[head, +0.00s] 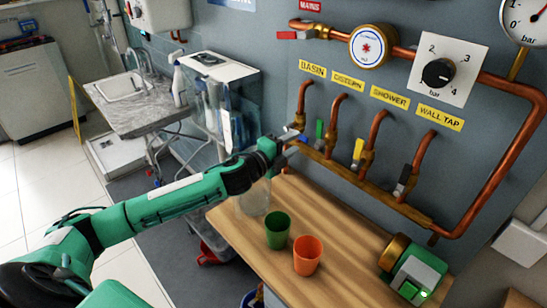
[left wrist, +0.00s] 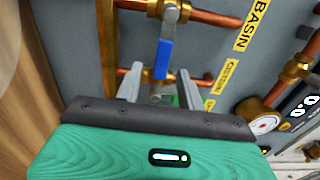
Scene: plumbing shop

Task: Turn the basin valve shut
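The basin valve's blue handle (left wrist: 166,62) shows in the left wrist view, on a brass body at the basin branch pipe (left wrist: 210,16) beside the yellow BASIN label (left wrist: 252,26). It appears to lie crosswise to that pipe. My left gripper (left wrist: 158,70) is open, one finger on each side of the handle's free end in that picture. I cannot tell whether they touch it. In the head view my left gripper (head: 290,144) is at the basin valve and mostly hides its handle; the BASIN label (head: 312,68) is above. My right gripper is not in view.
Close right of the basin valve are the green (head: 319,131), yellow (head: 357,151) and black (head: 404,178) valve handles. Below, a wooden bench (head: 345,277) carries a green cup (head: 278,230), an orange cup (head: 307,256) and a green-and-white device (head: 413,275).

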